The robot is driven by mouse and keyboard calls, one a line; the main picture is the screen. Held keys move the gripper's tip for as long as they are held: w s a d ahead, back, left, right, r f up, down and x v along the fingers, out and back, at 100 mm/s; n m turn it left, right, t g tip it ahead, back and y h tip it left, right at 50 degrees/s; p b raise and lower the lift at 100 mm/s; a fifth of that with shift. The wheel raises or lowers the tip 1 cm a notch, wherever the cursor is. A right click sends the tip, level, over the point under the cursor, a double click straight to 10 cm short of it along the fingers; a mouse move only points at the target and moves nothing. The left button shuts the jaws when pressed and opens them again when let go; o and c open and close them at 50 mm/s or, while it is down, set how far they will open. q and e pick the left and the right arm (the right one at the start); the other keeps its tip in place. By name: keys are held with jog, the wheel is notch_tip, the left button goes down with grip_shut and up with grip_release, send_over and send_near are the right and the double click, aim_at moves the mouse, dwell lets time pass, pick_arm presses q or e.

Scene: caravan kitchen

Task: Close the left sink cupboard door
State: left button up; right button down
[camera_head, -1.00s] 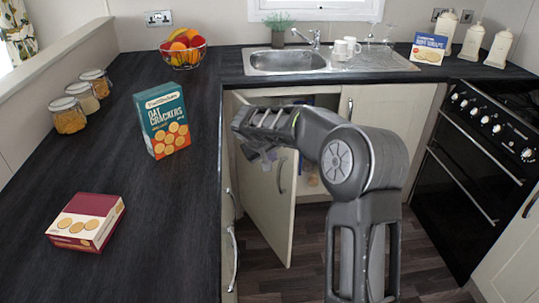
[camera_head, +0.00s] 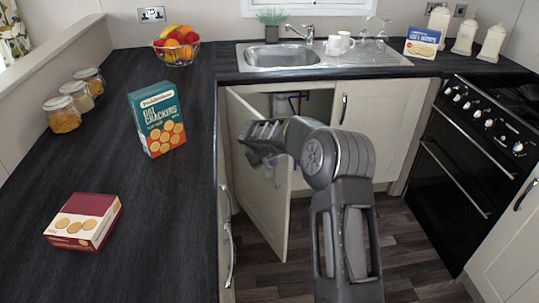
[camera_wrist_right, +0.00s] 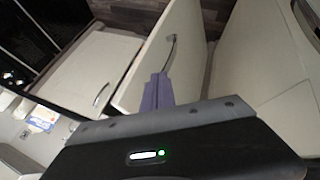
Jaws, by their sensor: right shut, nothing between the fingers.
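The left sink cupboard door (camera_head: 258,205) is cream and stands swung open into the room below the sink. My right gripper (camera_head: 269,168) is at the upper part of this door in the head view, with its wrist hiding part of the door's top. In the right wrist view its purple fingers (camera_wrist_right: 157,92) are together and empty, in front of the door panel (camera_wrist_right: 142,72) and close to the curved metal handle (camera_wrist_right: 171,50). I cannot tell if they touch the door. My left gripper is not in view.
The open cupboard shows pipes (camera_head: 292,101) inside. The right sink cupboard door (camera_head: 375,120) is closed. A black oven (camera_head: 465,165) stands at the right. The dark worktop (camera_head: 150,225) runs along the left, with boxes, jars and a fruit bowl. Floor is free below the door.

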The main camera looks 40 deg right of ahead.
aim_at(286, 162)
jog(key=shift+d+f+p, duration=0.2)
jog(key=shift+d+p, duration=0.2)
jog(key=shift+d, duration=0.75)
jog(key=shift+d+f+p, duration=0.2)
jog(key=shift+d+p, duration=0.15)
jog(key=shift+d, duration=0.75)
